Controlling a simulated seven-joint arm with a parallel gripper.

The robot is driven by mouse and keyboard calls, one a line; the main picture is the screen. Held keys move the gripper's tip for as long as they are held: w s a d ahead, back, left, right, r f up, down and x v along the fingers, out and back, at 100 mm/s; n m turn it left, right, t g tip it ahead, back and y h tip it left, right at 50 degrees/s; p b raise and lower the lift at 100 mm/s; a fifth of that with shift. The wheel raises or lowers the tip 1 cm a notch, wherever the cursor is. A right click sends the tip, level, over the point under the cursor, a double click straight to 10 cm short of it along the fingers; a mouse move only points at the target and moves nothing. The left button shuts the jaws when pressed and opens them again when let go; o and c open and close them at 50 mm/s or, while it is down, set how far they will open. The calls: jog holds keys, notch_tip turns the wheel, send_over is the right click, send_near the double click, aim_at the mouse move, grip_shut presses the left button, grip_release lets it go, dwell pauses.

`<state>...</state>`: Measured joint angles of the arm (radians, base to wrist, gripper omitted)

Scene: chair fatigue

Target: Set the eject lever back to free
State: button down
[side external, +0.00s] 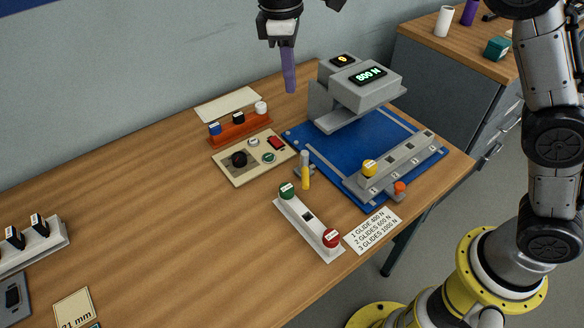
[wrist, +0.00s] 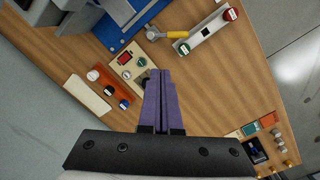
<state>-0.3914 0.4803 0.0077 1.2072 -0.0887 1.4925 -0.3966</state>
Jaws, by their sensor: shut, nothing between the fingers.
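A small lever with a yellow handle (side external: 306,181) and a grey end stands beside the front left edge of the blue base plate (side external: 320,160); I take it as the eject lever. In the wrist view the yellow handle (wrist: 178,34) lies near the top, left of the white block. Its position label cannot be read. My gripper (side external: 290,91) is high above the back of the table, well apart from the lever. Its purple fingers (wrist: 158,73) are together and empty.
A grey press (side external: 365,80) reading 800 N stands on the base plate. A control panel (side external: 226,173) and orange rack (side external: 232,136) lie left of it. A white block (side external: 311,226) with green and red knobs sits in front of the lever. The table's left middle is clear.

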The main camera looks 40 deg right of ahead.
aim_at(306, 171)
jog(key=a+f+n+g, duration=0.1)
jog(key=a+f, duration=0.6)
jog(key=f, duration=0.3)
jog(key=shift+w+f+g+h, duration=0.15)
jog(key=shift+w+g+h, duration=0.15)
jog(key=shift+h, duration=0.1)
jog(key=shift+d, duration=0.1)
jog(key=shift+s+d+f, duration=0.6)
jog(key=shift+d+f, duration=0.25)
jog(key=shift+f, duration=0.9)
jog(key=shift+s+d+f, duration=0.65)
jog(key=shift+d+f, duration=0.15)
jog(key=shift+f, duration=0.9)
jog(key=shift+s+d+f, duration=0.6)
jog(key=shift+d+f, duration=0.25)
jog(key=shift+f, duration=0.9)
